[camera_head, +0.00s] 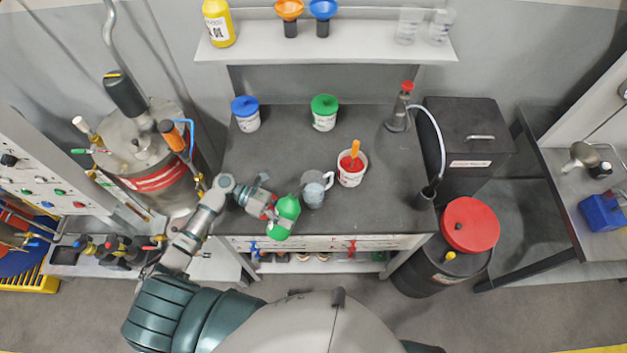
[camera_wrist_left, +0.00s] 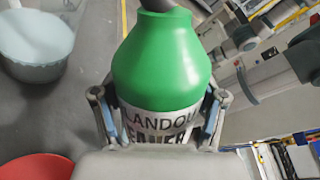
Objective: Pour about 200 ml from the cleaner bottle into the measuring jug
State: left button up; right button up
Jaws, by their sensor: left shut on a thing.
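The green cleaner bottle (camera_head: 284,216) is held by my left gripper (camera_head: 268,209) above the front of the dark bench. In the left wrist view the bottle (camera_wrist_left: 163,62) fills the middle, with a finger on each side of its white label, and its neck runs to the top edge. In the head view the bottle looks tilted. The clear measuring jug (camera_head: 314,190) stands on the bench just right of the bottle, its handle to the right. The jug also shows in the left wrist view (camera_wrist_left: 38,40) at the upper left. Its liquid level cannot be told. My right gripper is not in view.
A white tub with red contents and an orange handle (camera_head: 351,168) stands right of the jug. A pump bottle (camera_head: 401,108) is at the back right. Bench space right of the red tub is clear.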

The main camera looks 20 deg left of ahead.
aim_at(279, 214)
pick_arm(q)
jog(key=shift+s+a+f+m+t+h, duration=0.2)
jog(key=shift+s+m+t+h, duration=0.25)
jog(key=shift+m, duration=0.35)
jog(key=shift+s+m, duration=0.15)
jog(key=shift+m, duration=0.35)
jog(key=shift+s+a+r+m+h, duration=0.1)
jog(key=shift+s+r+m+h, duration=0.1)
jog(key=shift+r+m+h, duration=0.55)
jog(key=shift+r+m+p, duration=0.6)
jog(key=shift+r+m, duration=0.55)
jog(key=shift+r, duration=0.05)
